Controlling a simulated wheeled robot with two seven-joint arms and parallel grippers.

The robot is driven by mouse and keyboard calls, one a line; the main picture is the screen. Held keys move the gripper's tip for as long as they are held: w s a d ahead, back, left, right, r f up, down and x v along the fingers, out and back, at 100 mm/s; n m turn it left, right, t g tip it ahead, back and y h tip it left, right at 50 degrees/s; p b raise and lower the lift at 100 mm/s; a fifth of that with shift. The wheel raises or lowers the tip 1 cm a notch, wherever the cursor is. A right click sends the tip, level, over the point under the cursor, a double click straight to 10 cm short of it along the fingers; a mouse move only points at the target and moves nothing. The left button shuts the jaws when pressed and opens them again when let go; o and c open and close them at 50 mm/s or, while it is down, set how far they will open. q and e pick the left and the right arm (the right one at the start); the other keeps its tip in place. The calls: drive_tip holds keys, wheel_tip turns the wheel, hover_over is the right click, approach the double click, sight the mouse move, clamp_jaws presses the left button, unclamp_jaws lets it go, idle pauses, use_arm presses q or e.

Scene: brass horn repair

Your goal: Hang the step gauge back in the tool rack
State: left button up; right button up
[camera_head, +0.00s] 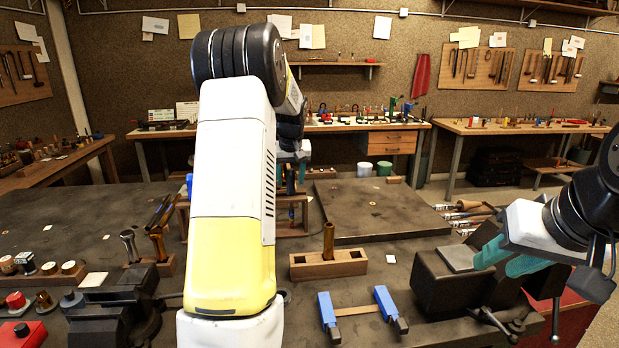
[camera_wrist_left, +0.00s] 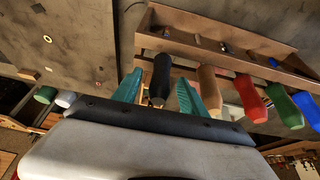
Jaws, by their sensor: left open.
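The tool rack is a wooden rack with a long tray (camera_wrist_left: 215,55), seen in the left wrist view. A row of tools with black (camera_wrist_left: 161,78), tan, red, green and blue handles hangs along it. My left gripper (camera_wrist_left: 158,92) is open, with its teal fingers on either side of the black handle; I cannot tell whether they touch it. In the head view my own arm hides most of this gripper and rack. I cannot tell which tool is the step gauge. My right gripper (camera_head: 492,266) has its teal fingers apart over the dark vise, with nothing visible between them.
A wooden block (camera_head: 328,264) with an upright brass tube stands mid-bench. Two blue-and-black clamps (camera_head: 328,312) lie in front. The dark vise (camera_head: 440,290) is at right, another (camera_head: 115,308) at left. A flat dark plate (camera_head: 380,208) lies behind, mostly clear.

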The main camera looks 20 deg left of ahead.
use_arm(q)
drive_tip(key=shift+v, duration=3.9)
